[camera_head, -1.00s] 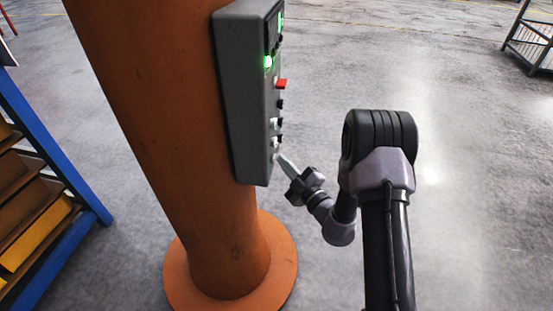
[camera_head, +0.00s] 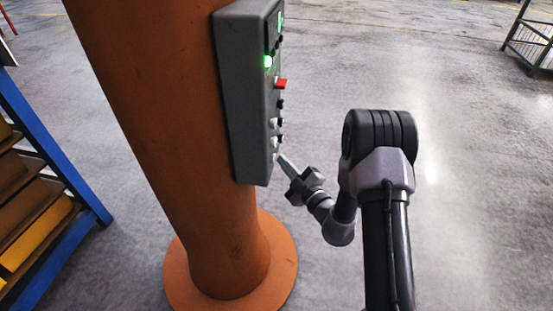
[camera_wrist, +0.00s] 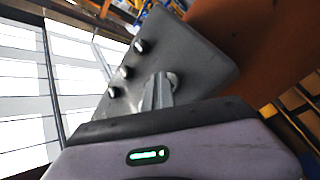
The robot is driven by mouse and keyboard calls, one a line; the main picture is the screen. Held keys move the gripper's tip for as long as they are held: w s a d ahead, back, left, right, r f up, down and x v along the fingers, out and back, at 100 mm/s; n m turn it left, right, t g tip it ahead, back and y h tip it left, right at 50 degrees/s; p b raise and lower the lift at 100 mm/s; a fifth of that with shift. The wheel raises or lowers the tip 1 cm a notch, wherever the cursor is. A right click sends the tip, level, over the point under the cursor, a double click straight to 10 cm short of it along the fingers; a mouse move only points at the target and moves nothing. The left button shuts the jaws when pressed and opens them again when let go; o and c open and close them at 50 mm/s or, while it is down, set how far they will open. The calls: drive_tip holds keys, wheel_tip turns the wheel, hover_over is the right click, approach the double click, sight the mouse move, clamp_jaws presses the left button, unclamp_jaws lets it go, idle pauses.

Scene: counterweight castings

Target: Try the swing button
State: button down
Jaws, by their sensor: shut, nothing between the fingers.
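A grey control box (camera_head: 250,110) is fixed to the orange column, with a row of small buttons and knobs down its front face. A red part (camera_head: 281,84) and a green light (camera_head: 268,62) show higher up. I cannot read any label, so I cannot tell which button is swing. My gripper (camera_head: 281,157) is shut and empty, its tips at the lowest part of the box's face. Several pale-tipped knobs (camera_wrist: 124,72) stand to the left.
The orange column (camera_head: 165,120) stands on a round orange base (camera_head: 283,262). A blue-framed rack (camera_head: 50,145) with brown and yellow bins is at the left. A wire cage (camera_head: 530,40) stands at the far right. The concrete floor right of the column is otherwise open.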

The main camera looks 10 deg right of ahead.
drive_tip(key=shift+d, duration=0.1)
idle(0.4)
drive_tip(key=shift+s+d, duration=0.3)
drive_tip(key=shift+d, duration=0.5)
drive_tip(key=shift+s+d+p, duration=0.1)
drive_tip(key=shift+s+d, duration=0.15)
drive_tip(key=shift+d, duration=0.5)
drive_tip(key=shift+s+d+p, duration=0.15)
drive_tip(key=shift+s+d, duration=0.1)
drive_tip(key=shift+d, duration=0.55)
drive_tip(key=shift+s+d+p, duration=0.1)
drive_tip(key=shift+s+d, duration=0.15)
drive_tip(key=shift+d, duration=0.5)
